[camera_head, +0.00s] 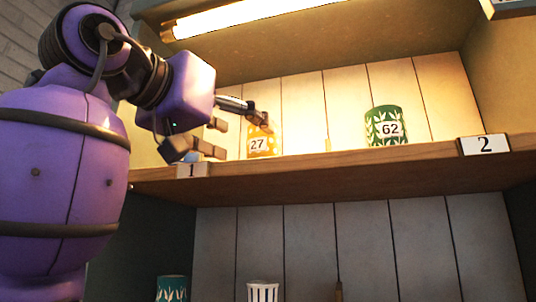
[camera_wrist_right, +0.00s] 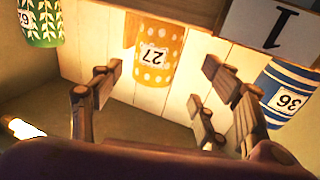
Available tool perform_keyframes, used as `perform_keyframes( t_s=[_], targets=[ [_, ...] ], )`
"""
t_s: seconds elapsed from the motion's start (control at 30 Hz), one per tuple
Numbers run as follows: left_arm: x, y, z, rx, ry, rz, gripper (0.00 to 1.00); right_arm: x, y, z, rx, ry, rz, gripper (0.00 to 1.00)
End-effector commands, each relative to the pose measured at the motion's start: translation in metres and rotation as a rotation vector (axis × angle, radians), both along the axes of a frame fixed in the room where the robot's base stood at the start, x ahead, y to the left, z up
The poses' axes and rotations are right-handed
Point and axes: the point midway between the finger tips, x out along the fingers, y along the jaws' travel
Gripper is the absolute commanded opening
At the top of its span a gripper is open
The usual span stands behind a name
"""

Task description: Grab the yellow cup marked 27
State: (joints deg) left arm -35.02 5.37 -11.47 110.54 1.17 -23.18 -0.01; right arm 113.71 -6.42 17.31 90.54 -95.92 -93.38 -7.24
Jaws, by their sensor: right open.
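The yellow cup (camera_head: 262,147) with pale dots and the number 27 stands upright on the upper shelf in the head view. In the right wrist view, which is upside down, the yellow cup (camera_wrist_right: 158,72) is at top centre. My right gripper (camera_head: 240,137) is open, just left of the cup in the head view, with a finger partly over its top edge. In the wrist view its wooden fingers (camera_wrist_right: 163,78) are spread on either side of the cup. Whether a finger touches it, I cannot tell. My left gripper is not in view.
A blue striped cup marked 36 (camera_wrist_right: 288,92) is close to the fingers. Shelf tags 1 (camera_head: 193,170) and 2 (camera_head: 484,145) mark the edge. More cups stand below.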

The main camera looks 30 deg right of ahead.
Motion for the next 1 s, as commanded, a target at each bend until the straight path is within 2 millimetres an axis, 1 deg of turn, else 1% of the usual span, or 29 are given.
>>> perform_keyframes(
  t_s=[0.03, 0.23, 0.37, 0.5, 0.73, 1.0],
  targets=[
    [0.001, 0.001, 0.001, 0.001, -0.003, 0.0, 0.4, 0.001, -0.007, 0.001, 0.002, -0.001, -0.002, 0.69],
    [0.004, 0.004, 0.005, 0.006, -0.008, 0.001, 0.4, 0.005, -0.024, 0.002, 0.001, -0.003, -0.003, 0.69],
    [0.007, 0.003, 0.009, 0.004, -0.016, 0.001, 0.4, 0.008, -0.043, 0.003, 0.002, -0.004, -0.004, 0.69],
    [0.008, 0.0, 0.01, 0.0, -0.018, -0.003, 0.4, 0.016, -0.059, 0.002, 0.0, -0.002, -0.004, 0.69],
    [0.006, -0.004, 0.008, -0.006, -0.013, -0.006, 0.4, 0.019, -0.061, 0.0, 0.0, 0.0, -0.002, 0.69],
    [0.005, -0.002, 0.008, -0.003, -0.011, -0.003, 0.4, 0.019, -0.06, 0.0, 0.0, 0.0, -0.002, 0.34]
  ],
)
